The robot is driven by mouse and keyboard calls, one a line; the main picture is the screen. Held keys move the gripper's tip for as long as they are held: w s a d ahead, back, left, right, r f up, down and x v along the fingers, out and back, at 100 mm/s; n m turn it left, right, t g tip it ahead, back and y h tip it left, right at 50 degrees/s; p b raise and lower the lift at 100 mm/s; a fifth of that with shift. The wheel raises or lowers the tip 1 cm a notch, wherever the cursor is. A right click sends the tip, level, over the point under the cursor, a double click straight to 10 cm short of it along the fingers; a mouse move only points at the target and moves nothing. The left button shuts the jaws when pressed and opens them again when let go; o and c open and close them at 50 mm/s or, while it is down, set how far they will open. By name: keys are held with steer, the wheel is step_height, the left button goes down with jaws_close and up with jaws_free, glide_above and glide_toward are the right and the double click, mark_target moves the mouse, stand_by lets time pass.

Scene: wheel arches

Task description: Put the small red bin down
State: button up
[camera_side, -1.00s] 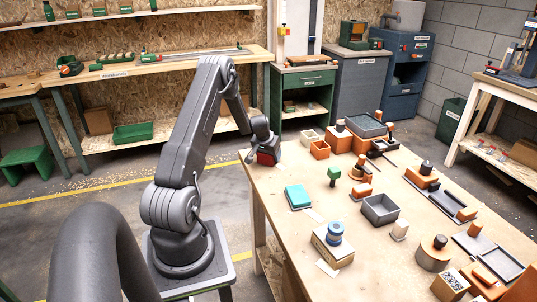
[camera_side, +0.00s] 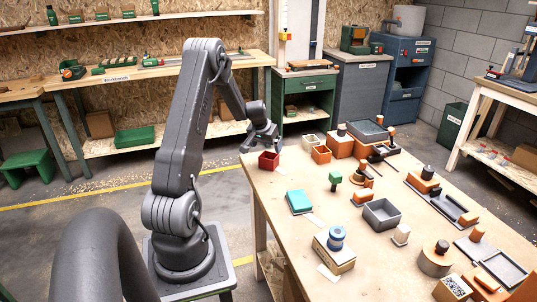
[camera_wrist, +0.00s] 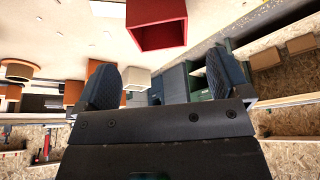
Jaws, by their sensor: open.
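The small red bin (camera_side: 268,162) stands upright on the wooden table at its far left corner, with its open top showing in the side view. In the wrist view the red bin (camera_wrist: 143,12) is at the top centre, past my fingertips and not between them. My gripper (camera_side: 262,142) is just above and behind the bin in the side view. In the wrist view my gripper (camera_wrist: 163,78) has its two fingers wide apart with nothing between them.
A cream bin (camera_side: 309,141) and an orange bin (camera_side: 321,154) stand to the right of the red bin. A teal box (camera_side: 299,202) lies nearer on the table (camera_side: 280,240), and a grey tray (camera_side: 381,214) is further right. Bare tabletop lies in front of the red bin.

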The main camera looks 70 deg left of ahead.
steer(key=w+d+r+m+t+h, duration=0.1)
steer(key=w+d+r+m, duration=0.1)
steer(key=d+r, duration=0.9)
steer(key=w+d+r+m, duration=0.2)
steer(key=d+r, duration=0.4)
steer(key=d, duration=0.8)
steer(key=s+d+r+m+h, duration=0.1)
steer(key=s+d+r+m, duration=0.1)
steer(key=s+d, duration=0.6)
steer(key=s+d+r+m+t+h, duration=0.1)
steer(key=s+d+r+m, duration=0.1)
steer(key=s+d, duration=0.6)
steer(key=d+m, duration=0.1)
steer(key=d, duration=0.4)
